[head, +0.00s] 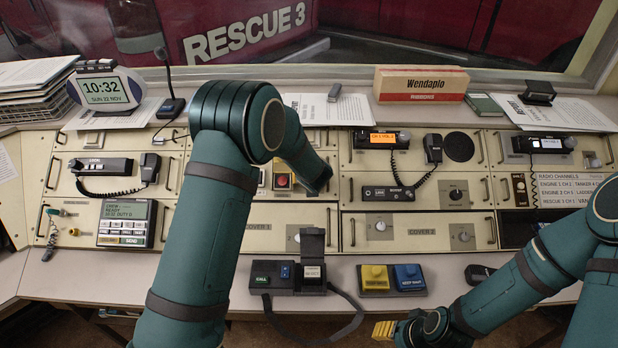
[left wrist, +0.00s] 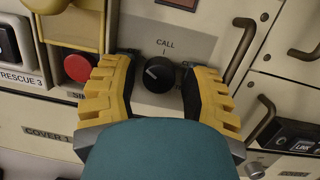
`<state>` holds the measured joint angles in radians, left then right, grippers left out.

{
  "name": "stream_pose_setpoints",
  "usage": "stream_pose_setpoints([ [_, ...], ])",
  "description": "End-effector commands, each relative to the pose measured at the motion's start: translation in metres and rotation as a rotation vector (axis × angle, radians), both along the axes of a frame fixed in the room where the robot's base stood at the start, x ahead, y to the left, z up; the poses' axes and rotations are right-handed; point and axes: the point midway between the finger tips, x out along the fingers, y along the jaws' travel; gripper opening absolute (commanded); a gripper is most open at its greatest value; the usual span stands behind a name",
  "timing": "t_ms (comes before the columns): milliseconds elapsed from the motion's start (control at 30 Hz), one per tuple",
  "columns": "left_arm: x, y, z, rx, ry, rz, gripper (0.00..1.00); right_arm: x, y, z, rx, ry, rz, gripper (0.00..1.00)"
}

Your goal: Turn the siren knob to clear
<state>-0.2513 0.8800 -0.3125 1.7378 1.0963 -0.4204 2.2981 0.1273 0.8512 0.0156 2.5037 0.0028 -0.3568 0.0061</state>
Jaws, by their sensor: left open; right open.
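A round black knob (left wrist: 158,78) with a white pointer mark sits on a light grey plate (left wrist: 185,47) in the left wrist view. The label CALL with a tick stands above it; the mark points left of that tick. In the head view my left arm hides the knob and this gripper. My right gripper (head: 388,330) is open and empty at the lower right, in front of the console.
A red button (left wrist: 78,67) with a partly hidden label lies left of the knob; it also shows in the head view (head: 283,181). Metal handles (left wrist: 258,118) stand out at the right. A black box with a raised lid (head: 312,240) and yellow (head: 375,278) and blue buttons (head: 409,277) occupy the front ledge.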

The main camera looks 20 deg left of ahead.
Motion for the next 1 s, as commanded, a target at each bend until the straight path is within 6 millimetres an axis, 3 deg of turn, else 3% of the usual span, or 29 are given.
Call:
stream_pose_setpoints([
  [333, 0.002, 0.001, -0.002, 0.001, 0.0, 0.001, 0.49, 0.0, 0.0, 0.0, 0.0, 0.0, 0.0, 0.47],
  [467, 0.002, 0.001, -0.002, 0.001, 0.0, 0.001, 0.03, 0.0, 0.0, 0.0, 0.0, 0.0, 0.0, 0.47],
  [500, 0.002, 0.001, -0.002, 0.001, 0.0, 0.001, 0.0, 0.0, 0.0, 0.0, 0.0, 0.0, 0.0, 0.47],
  [1000, 0.003, 0.002, -0.003, 0.06, 0.014, -0.093, 0.0, -0.003, 0.0, -0.01, 0.002, 0.006, 0.004, 0.47],
])
